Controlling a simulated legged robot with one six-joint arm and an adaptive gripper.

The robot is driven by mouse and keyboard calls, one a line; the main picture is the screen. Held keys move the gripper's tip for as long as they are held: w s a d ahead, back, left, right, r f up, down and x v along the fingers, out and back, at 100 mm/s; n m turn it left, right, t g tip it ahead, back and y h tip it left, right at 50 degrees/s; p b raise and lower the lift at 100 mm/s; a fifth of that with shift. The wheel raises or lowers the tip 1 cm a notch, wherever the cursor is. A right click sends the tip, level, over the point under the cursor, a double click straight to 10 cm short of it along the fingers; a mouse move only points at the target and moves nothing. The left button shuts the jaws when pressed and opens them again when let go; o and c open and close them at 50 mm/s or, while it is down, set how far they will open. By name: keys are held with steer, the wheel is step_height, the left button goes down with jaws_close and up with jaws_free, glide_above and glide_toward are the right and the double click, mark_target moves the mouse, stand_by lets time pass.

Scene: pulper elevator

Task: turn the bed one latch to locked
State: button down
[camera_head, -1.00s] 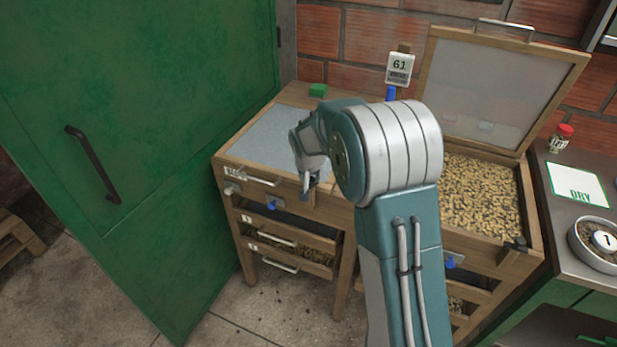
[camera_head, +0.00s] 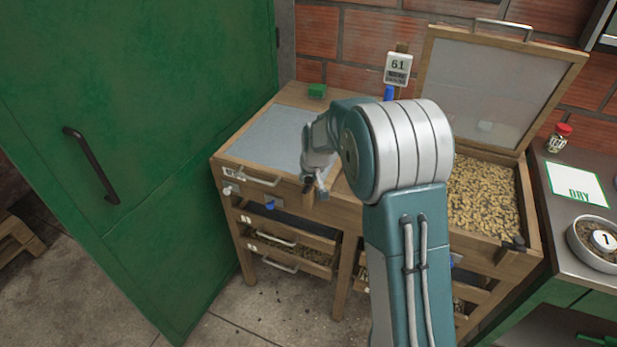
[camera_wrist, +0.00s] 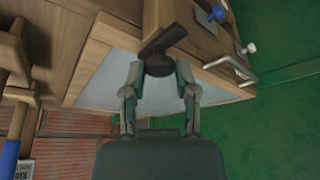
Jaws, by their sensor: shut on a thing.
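The latch (camera_wrist: 160,52) is a dark round hub with a short lever, at the front edge of the left bed (camera_head: 265,140), which has a closed grey lid. In the wrist view the two fingers of my gripper (camera_wrist: 160,78) stand on either side of the hub and are shut on it. The lever points up and to the right there. In the head view my gripper (camera_head: 313,188) is at the bed's front right corner, and the dark latch (camera_head: 308,185) shows only in part beside the fingers. I cannot tell whether it is locked.
A lid handle (camera_head: 252,178), a white knob (camera_head: 229,190) and a blue knob (camera_head: 270,204) sit on the bed's front. The right bed (camera_head: 482,195) is open, full of beans. A green door (camera_head: 130,150) stands close on the left. A 61 sign (camera_head: 398,67) is behind.

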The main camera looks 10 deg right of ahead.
steer(key=shift+f+n, duration=0.15)
steer(key=shift+n, duration=0.25)
steer(key=shift+c, duration=1.8)
jaws_free()
steer(key=shift+r, duration=0.25)
steer(key=v, duration=1.1)
steer(key=shift+r, duration=0.2)
steer(key=shift+d, duration=0.1)
